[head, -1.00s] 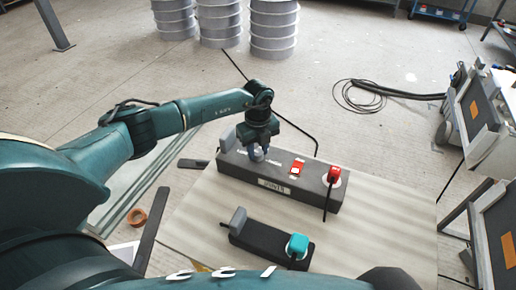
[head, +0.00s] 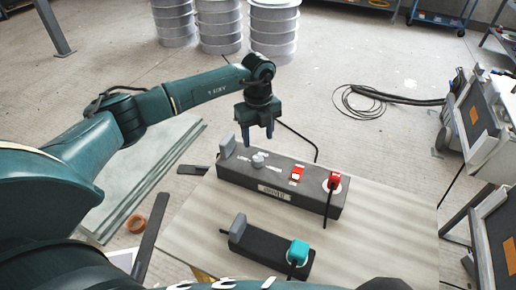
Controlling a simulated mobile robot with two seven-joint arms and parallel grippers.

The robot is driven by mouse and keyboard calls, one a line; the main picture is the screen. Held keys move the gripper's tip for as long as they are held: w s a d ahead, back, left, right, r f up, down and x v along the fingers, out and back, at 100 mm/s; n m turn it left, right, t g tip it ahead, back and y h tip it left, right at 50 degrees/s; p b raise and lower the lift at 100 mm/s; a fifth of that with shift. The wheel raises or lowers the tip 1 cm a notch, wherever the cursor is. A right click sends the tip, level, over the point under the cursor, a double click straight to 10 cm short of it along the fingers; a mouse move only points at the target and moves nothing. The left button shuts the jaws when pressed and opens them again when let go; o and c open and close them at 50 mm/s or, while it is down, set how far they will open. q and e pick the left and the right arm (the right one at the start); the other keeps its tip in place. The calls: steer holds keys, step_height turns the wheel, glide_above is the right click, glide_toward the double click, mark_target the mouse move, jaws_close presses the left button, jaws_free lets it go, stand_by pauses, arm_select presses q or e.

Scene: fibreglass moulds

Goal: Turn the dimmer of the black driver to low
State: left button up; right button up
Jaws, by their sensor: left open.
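The black driver (head: 310,196), a long dark box with a label on its front, lies on the pale board. Its dimmer is a light grey round knob (head: 259,159) on top, near the left end. Which way the knob points is too small to tell. A red switch (head: 297,173) and a red plug (head: 334,182) are further right on the box. My left gripper (head: 257,139) is open, points down and is empty. It hangs above and a little behind the knob, apart from it. My right gripper is not in view.
A smaller black box (head: 268,250) with a teal plug (head: 298,252) lies in front of the driver on the board (head: 390,220). A black cable runs behind the driver. An orange tape roll (head: 136,223) and glass-like sheets (head: 150,170) lie to the left.

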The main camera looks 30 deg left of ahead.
arm_select(q)
step_height(320, 180, up, 5)
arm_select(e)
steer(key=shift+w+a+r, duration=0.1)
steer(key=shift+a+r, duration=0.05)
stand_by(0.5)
